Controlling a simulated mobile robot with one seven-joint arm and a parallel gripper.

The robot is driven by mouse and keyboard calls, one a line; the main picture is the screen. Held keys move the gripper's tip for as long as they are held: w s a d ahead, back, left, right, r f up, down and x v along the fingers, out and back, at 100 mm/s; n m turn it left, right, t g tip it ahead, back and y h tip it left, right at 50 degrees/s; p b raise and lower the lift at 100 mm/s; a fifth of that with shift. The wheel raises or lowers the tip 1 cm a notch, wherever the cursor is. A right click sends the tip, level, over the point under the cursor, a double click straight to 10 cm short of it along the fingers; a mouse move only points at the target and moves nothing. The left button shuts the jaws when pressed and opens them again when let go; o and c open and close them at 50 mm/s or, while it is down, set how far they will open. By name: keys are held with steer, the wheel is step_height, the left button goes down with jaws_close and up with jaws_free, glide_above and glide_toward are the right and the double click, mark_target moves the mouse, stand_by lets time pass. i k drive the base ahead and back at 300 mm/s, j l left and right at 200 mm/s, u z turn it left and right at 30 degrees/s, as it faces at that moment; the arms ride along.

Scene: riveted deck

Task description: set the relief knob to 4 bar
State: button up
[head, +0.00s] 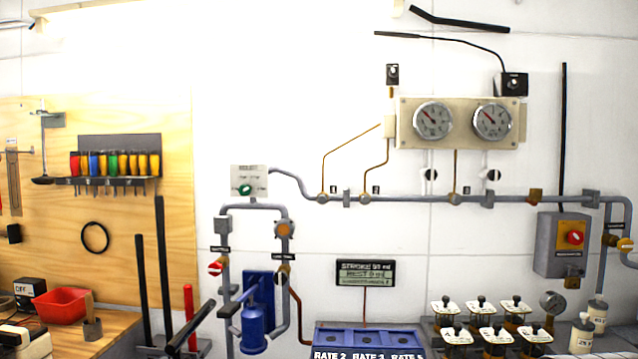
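A green knob (245,189) sits on a small pale plate (249,174) on the white wall, above the left pipe loop. It looks like the relief knob, but the plate's marks are too small to read, so I cannot tell its setting. Two round gauges (433,121) with red needles are on a cream panel (466,144) to the upper right; their numbers are not readable. My gripper is not in view.
Grey pipes (400,199) run along the wall. A red-handled valve (216,268), a blue cylinder (253,325) and dark upright rods (164,270) stand below. A grey box with a red knob (575,237) is at right. Several white-topped levers (480,307) crowd the lower right.

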mark_target(245, 189)
steer(key=j+z, duration=0.35)
steer(key=j, duration=1.15)
